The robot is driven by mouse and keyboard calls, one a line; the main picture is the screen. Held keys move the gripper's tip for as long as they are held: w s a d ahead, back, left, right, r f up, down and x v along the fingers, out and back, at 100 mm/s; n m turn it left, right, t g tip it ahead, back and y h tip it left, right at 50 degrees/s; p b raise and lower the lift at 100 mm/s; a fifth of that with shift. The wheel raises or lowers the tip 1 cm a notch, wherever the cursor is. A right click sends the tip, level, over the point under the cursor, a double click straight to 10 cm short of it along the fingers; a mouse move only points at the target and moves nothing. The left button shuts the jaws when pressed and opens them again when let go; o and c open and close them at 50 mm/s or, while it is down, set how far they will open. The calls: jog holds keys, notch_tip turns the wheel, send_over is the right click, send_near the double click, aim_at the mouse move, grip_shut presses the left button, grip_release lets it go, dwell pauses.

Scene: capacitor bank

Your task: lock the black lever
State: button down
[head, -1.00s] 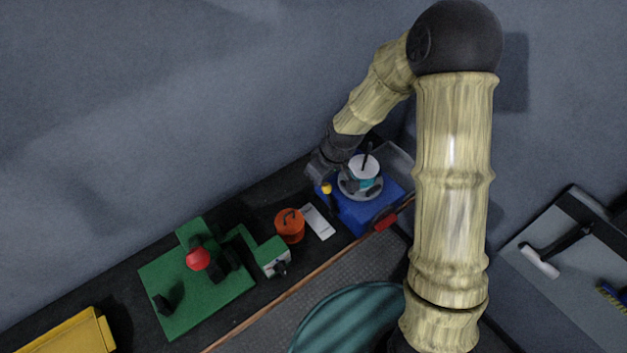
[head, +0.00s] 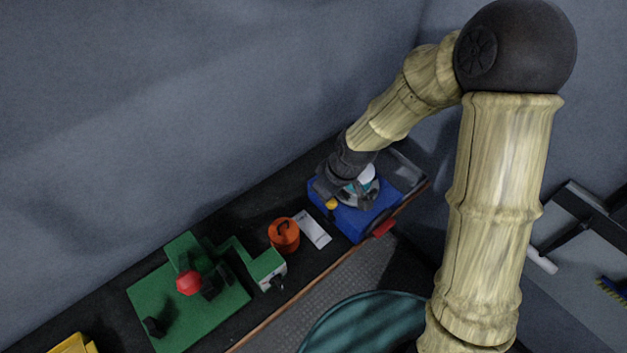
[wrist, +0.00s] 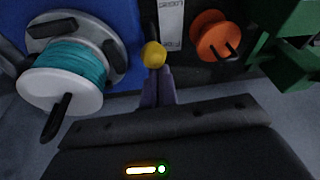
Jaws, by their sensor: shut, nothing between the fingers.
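A blue block (head: 352,221) carries a grey disc and a white spool with teal wire (wrist: 62,78). A black handle (wrist: 57,118) sticks out of the spool. At the block's side a short black lever (wrist: 152,30) ends in a yellow knob (wrist: 153,54); the knob also shows in the head view (head: 332,204). My gripper (wrist: 157,82) is shut and empty, its fingertips close to the yellow knob; I cannot tell if they touch. In the head view my wrist hides the lever's shaft and part of the spool.
A green fixture (head: 165,313) with a red ball (head: 188,283) lies farther left. A yellow bin (head: 72,345) is at the lower left. A wall runs behind the bench.

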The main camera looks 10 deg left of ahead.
jog(key=shift+s+d+f, duration=0.25)
jog(key=shift+s+d, duration=0.15)
jog(key=shift+d, duration=0.3)
jog(key=shift+w+a+r, duration=0.95)
jog(key=shift+w+a, duration=0.4)
jog(key=shift+a, duration=0.9)
jog(key=d, duration=0.1)
jog(key=s+d+r, duration=0.1)
jog(key=s+d+r+b, duration=0.1)
jog(key=shift+d+r, duration=0.1)
jog(key=shift+d, duration=0.15)
jog(key=shift+s+d+r, duration=0.7)
jog(key=shift+d+r, duration=0.05)
jog(key=shift+d, duration=0.2)
jog(key=shift+s+d+r, duration=0.65)
jog(key=shift+d+r, duration=0.05)
jog(key=shift+d, duration=0.25)
jog(key=shift+w, duration=0.1)
jog(key=shift+d, duration=0.1)
